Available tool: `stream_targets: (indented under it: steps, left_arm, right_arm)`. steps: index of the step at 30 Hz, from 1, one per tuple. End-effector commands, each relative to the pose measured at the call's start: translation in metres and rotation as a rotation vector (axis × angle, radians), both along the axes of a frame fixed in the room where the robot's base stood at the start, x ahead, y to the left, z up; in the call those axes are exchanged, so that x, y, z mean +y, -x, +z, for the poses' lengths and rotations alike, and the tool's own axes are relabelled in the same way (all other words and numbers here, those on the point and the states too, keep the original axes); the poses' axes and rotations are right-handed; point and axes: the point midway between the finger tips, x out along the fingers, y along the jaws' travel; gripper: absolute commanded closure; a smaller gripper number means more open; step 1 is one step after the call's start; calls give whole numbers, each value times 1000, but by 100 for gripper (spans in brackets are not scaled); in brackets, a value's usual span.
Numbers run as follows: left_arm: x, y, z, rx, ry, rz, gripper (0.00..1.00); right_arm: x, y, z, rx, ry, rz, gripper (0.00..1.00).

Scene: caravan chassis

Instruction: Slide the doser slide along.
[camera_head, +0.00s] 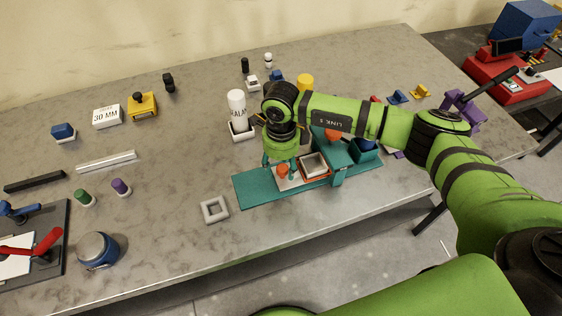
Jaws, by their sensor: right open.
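The doser has a teal base plate (257,190) lying near the front edge of the table, with teal blocks on its right part. A light slide plate (288,183) with an orange knob (282,171) sits on the base. Beside it is an orange-edged square frame (314,166) with a grey inside. My right gripper (281,168) points down over the slide, open, with its fingertips about the orange knob. I cannot tell whether they touch it. My right arm hides part of the doser's rear. My left gripper is not in view.
A white bottle (237,108) in a holder stands behind the doser, close to my right gripper. A grey square ring (214,209) lies left of the base.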

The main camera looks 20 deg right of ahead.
Motion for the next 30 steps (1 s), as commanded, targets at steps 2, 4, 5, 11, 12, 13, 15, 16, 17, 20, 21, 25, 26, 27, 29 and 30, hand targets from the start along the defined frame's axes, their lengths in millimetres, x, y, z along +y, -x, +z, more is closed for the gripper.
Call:
stream_targets:
  steps: [2,4,5,11,12,13,15,16,17,20,21,25,26,27,29,30]
  left_arm:
    - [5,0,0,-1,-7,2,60]
    - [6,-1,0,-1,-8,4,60]
    - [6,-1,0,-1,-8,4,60]
    - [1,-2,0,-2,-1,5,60]
    - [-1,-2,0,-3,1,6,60]
    - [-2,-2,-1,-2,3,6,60]
    - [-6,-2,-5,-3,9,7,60]
    - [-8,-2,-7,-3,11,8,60]
    - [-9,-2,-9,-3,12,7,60]
    - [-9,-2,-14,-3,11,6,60]
    - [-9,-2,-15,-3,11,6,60]
    - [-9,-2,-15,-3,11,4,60]
    - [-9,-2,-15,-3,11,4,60]
    - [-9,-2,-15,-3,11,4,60]
    - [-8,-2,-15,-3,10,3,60]
    - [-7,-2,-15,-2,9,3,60]
  right_arm:
    - [0,0,0,0,0,0,46]
    - [0,0,0,0,0,0,50]
    - [0,0,0,0,0,0,62]
    - [0,0,0,-1,0,0,100]
    - [0,0,0,-1,0,-1,100]
    - [-1,-1,0,-1,0,-1,100]
    - [-9,-1,-1,-3,1,-3,100]
    - [-15,-2,-2,-3,2,-4,100]
    - [-20,-2,-2,-4,3,-5,100]
    - [-37,-3,-1,-4,3,-6,100]
    - [-41,-3,-1,-6,2,-5,100]
    - [-46,-3,2,-6,2,-2,100]
    - [-46,-3,2,-6,2,-2,100]
    - [-46,-3,2,-6,4,-2,100]
    - [-46,-4,2,-6,4,-3,100]
    - [-46,-4,2,-5,5,-4,100]
